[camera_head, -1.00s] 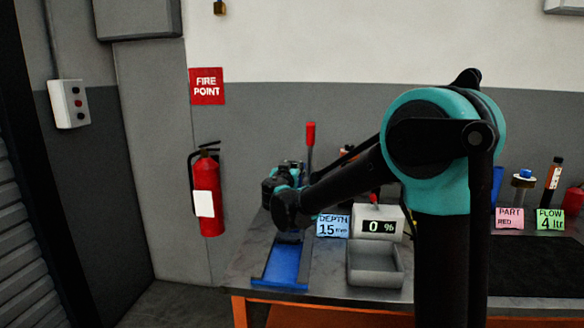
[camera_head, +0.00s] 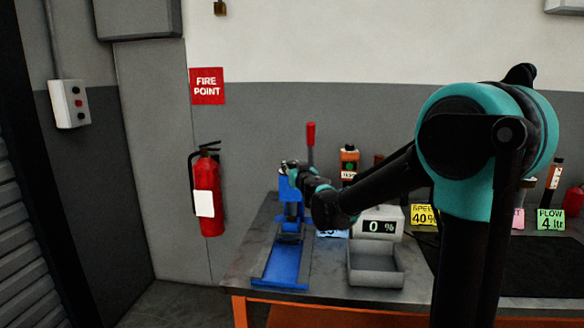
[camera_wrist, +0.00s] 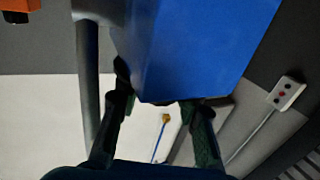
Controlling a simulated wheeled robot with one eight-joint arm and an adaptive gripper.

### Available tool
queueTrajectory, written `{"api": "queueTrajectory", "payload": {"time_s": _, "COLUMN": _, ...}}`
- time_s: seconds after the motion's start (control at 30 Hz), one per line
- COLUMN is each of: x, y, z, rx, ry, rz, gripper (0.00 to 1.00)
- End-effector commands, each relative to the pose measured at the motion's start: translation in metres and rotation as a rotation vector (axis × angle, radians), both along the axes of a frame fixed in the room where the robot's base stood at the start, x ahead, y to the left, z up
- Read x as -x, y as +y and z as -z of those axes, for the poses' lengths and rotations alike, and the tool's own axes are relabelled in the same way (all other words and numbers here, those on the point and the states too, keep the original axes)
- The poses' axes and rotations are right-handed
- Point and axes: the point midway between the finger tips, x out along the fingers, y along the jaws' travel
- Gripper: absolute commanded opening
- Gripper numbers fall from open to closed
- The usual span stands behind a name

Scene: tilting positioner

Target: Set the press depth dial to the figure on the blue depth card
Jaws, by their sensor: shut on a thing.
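The blue press (camera_head: 291,225) stands at the left end of the bench, its red-tipped lever (camera_head: 311,135) upright. My gripper (camera_head: 287,167) is at the top of the press head. In the wrist view my gripper (camera_wrist: 158,95) has its two dark fingers up against the blue press head (camera_wrist: 195,45), which fills the upper middle. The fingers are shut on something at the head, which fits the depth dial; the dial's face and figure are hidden. The blue depth card (camera_head: 332,233) is mostly covered by my arm and unreadable now; one second ago it read DEPTH 15 mm.
A grey unit with a display (camera_head: 378,226) reading 0 % and an open tray (camera_head: 375,277) stand right of the press. An orange bottle (camera_head: 349,160) is behind. A yellow SPEED 40% card (camera_head: 424,216) and a green FLOW 4 ltr card (camera_head: 550,220) are farther right.

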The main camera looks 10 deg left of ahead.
Motion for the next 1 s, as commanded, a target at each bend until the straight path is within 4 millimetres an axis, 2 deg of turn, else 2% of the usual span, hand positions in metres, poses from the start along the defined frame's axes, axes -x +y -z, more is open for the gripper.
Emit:
{"api": "queueTrajectory", "payload": {"time_s": 0.43, "x": 0.0003, "y": 0.0000, "z": 0.0002, "rx": 0.000, "ry": 0.000, "rz": -0.167, "gripper": 0.04}}
{"api": "queueTrajectory", "payload": {"time_s": 1.0, "x": 0.0004, "y": 0.0005, "z": 0.0002, "rx": 0.000, "ry": 0.000, "rz": -0.195, "gripper": 0.04}}
